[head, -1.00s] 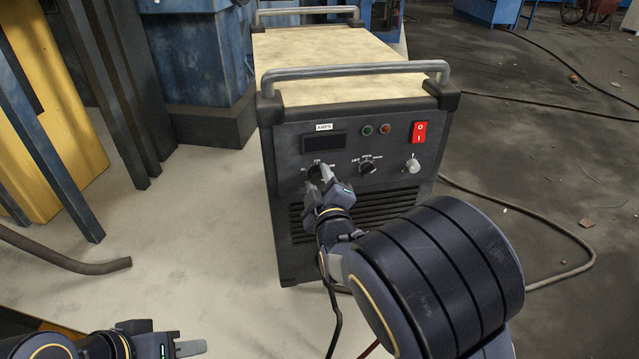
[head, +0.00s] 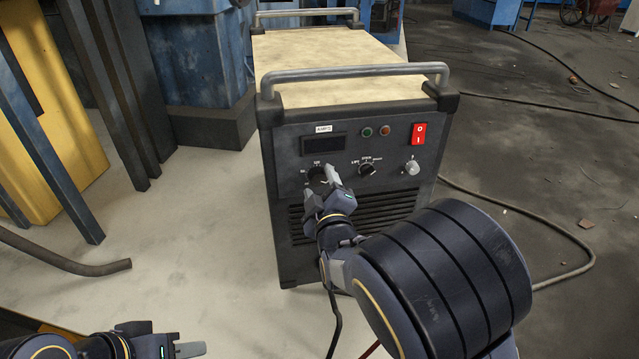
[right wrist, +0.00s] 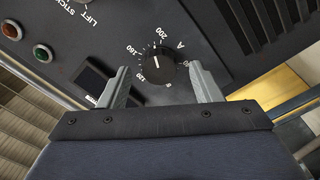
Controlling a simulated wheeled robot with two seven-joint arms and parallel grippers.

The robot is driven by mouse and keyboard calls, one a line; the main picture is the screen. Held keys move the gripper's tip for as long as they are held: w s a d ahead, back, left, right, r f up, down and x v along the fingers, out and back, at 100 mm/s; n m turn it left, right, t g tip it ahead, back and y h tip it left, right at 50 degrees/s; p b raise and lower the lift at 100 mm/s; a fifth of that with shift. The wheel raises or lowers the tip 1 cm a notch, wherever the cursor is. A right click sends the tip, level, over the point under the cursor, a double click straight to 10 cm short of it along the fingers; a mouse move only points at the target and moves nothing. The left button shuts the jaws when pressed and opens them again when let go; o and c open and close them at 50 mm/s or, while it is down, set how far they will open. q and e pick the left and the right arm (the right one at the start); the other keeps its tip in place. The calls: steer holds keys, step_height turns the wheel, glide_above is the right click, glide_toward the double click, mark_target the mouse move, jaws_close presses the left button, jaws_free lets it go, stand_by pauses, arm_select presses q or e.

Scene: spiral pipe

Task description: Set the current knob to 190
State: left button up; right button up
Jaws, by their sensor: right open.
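The current knob (head: 317,177) is a round black dial on the welding machine's front panel. It also shows in the right wrist view (right wrist: 160,68), under the "A" mark, ringed by a printed number scale. My right gripper (head: 320,184) is open at the knob. In the right wrist view its fingers (right wrist: 163,86) stand either side, with gaps to the knob. My left gripper (head: 188,346) is low at the left, away from the machine.
The panel also holds a dark display (head: 323,142), green and orange lamps (head: 376,131), a selector knob (head: 367,169), a grey knob (head: 412,167) and a red switch (head: 419,133). Vents lie below. Cables cross the floor at the right.

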steer(key=s+d+p, duration=0.1)
steer(key=s, duration=0.6)
steer(key=shift+d, duration=0.15)
steer(key=shift+w+d, duration=0.1)
steer(key=s+d+f+m+g, duration=0.4)
steer(key=d+m+g, duration=0.2)
steer(key=d+m, duration=0.25)
steer(key=s+d+r+m+g, duration=0.1)
steer(key=s+d+m+g, duration=0.3)
steer(key=s, duration=0.7)
steer(key=s+d+r+m+g, duration=0.1)
steer(key=s+d+m+g, duration=0.1)
steer(key=s+d, duration=0.75)
steer(key=a+r+p, duration=0.1)
steer(key=r+p, duration=1.3)
steer(key=p, duration=0.1)
steer(key=s+a+r+p, duration=0.1)
steer(key=a+r+p, duration=0.1)
steer(key=r+p, duration=1.3)
steer(key=shift+s+r, duration=0.25)
steer(key=shift+s, duration=0.05)
